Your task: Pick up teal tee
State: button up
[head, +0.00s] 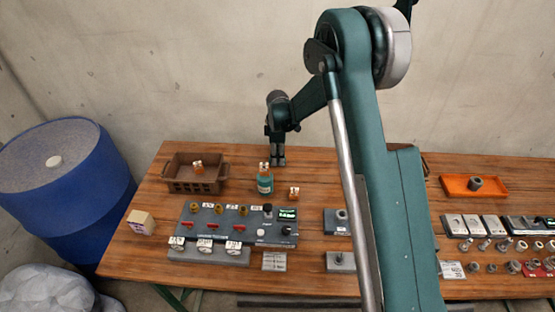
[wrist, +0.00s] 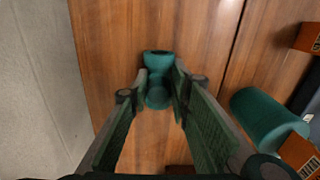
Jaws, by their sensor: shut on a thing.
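The teal tee (wrist: 157,82) sits between my gripper's two fingertips in the wrist view, with a round opening at its far end. My gripper (wrist: 160,88) is shut on it, with a finger on each side. In the head view my gripper (head: 277,157) points down at the back of the wooden table, behind the teal canister; the tee cannot be made out clearly there. I cannot tell whether the tee still touches the table.
A brown crate (head: 194,178) is to the left, a grey valve panel (head: 240,225) in front. An orange tray (head: 474,187) lies far right.

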notch_tip(320, 180, up, 10)
jog(key=shift+f+p, duration=0.1)
jog(key=shift+p, duration=0.4)
